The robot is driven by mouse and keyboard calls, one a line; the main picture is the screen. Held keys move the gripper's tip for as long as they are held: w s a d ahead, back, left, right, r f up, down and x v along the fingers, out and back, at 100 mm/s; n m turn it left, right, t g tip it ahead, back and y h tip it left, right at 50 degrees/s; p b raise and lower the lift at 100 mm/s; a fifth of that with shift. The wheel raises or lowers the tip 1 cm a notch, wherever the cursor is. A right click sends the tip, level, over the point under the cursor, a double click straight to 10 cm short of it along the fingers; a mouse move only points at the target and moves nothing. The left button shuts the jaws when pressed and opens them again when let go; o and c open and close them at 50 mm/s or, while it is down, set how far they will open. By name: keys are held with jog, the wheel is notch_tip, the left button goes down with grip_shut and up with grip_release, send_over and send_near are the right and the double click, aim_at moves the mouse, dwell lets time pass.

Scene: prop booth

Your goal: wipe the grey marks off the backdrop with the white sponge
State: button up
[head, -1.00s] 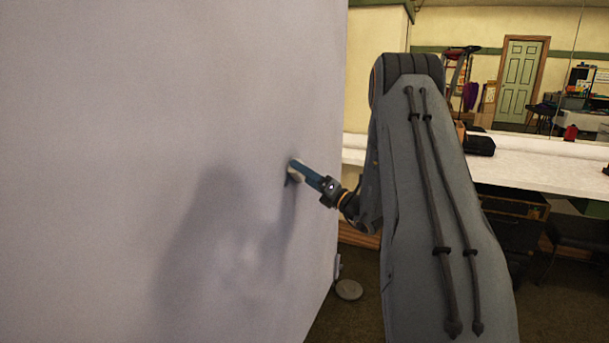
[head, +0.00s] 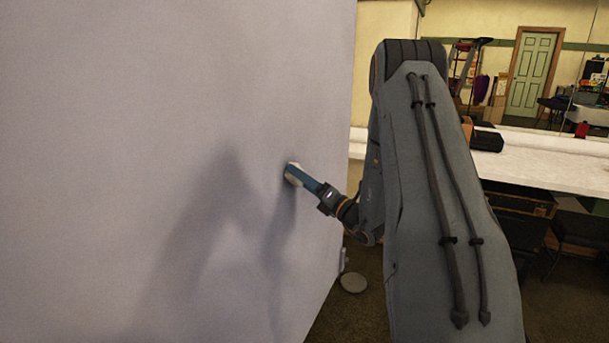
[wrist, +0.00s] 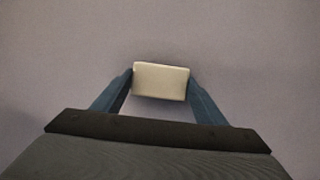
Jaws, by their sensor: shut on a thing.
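The white sponge (wrist: 160,81) is held between the two blue fingers of my gripper (wrist: 160,88) in the wrist view. In the head view my gripper (head: 306,178) points left at the backdrop (head: 120,90), with the pale sponge (head: 291,172) at its tip. The sponge is at the backdrop's surface near its right edge; I cannot tell how firmly it touches. The large grey shapes on the backdrop look like shadows of my arm. I cannot make out distinct grey marks in either view.
A long white-topped table (head: 530,158) stands behind on the right, with a black case (head: 487,141) on it. A small round pale disc (head: 353,283) is low by the backdrop's right edge. A green door (head: 527,75) is far back.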

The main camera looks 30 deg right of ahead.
jog(key=shift+s, duration=0.15)
jog(key=shift+s+d+p, duration=0.35)
jog(key=shift+s+d, duration=0.6)
jog(key=shift+s, duration=0.2)
jog(key=shift+s+d+p, duration=0.3)
jog(key=shift+s+d, duration=0.6)
jog(key=shift+s, duration=0.25)
jog(key=shift+s+d, duration=0.9)
jog(key=shift+s, duration=0.3)
